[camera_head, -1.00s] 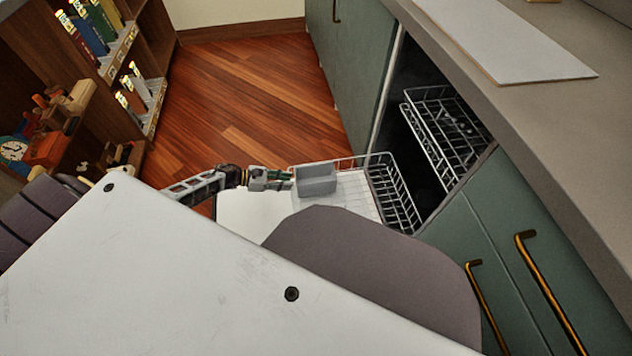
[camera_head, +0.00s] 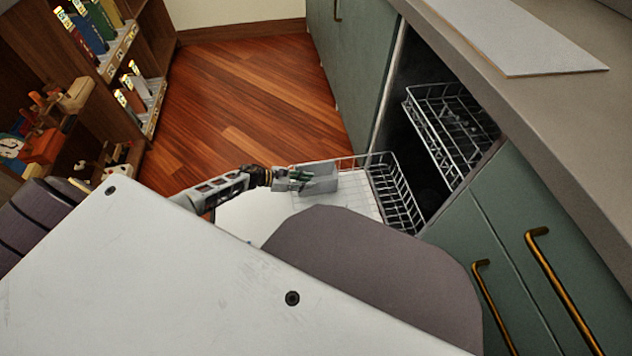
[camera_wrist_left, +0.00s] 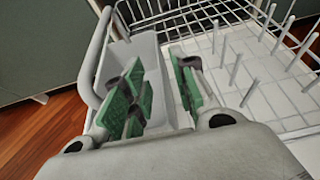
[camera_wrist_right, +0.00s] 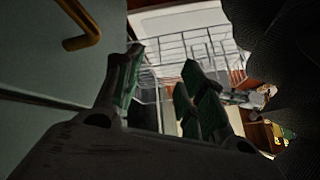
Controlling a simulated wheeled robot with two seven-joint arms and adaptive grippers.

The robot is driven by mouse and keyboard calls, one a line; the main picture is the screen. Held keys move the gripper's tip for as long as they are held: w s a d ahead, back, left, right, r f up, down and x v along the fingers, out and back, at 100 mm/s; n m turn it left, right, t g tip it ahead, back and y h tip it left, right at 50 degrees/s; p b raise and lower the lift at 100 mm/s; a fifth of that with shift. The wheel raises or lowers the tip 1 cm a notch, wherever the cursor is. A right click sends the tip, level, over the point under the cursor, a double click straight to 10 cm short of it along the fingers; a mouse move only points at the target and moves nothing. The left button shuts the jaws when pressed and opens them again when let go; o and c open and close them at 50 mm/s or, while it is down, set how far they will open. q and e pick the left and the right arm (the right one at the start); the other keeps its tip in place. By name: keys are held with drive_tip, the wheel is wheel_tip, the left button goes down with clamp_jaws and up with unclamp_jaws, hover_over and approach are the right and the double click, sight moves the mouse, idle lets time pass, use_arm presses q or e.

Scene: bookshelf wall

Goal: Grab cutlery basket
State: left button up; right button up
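The cutlery basket (camera_head: 321,181) is a grey open box at the left end of the dishwasher's lower rack. My left gripper (camera_head: 300,177) is at its near left end. In the left wrist view the basket (camera_wrist_left: 151,62) is seen from above, and my left gripper (camera_wrist_left: 163,85) is open. One finger is inside the basket and the other is outside over the rack, with the basket's side wall between them. I see no clear grip on the wall. My right gripper (camera_wrist_right: 165,92) is open and empty, apart from the rack, and hidden in the head view.
The lower rack (camera_head: 395,195) is pulled out, with tines beside the basket. The upper rack (camera_head: 450,130) sits inside the dishwasher. Green cabinets with brass handles (camera_head: 560,285) and a grey counter stand at right. A bookshelf (camera_head: 150,40) is at left; wooden floor (camera_head: 260,95) is clear.

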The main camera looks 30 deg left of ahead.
use_arm(q)
drive_tip(key=shift+d, duration=0.1)
drive_tip(key=shift+b+x, duration=0.55)
drive_tip(key=shift+x, duration=2)
drive_tip(key=shift+c, duration=0.2)
clamp_jaws()
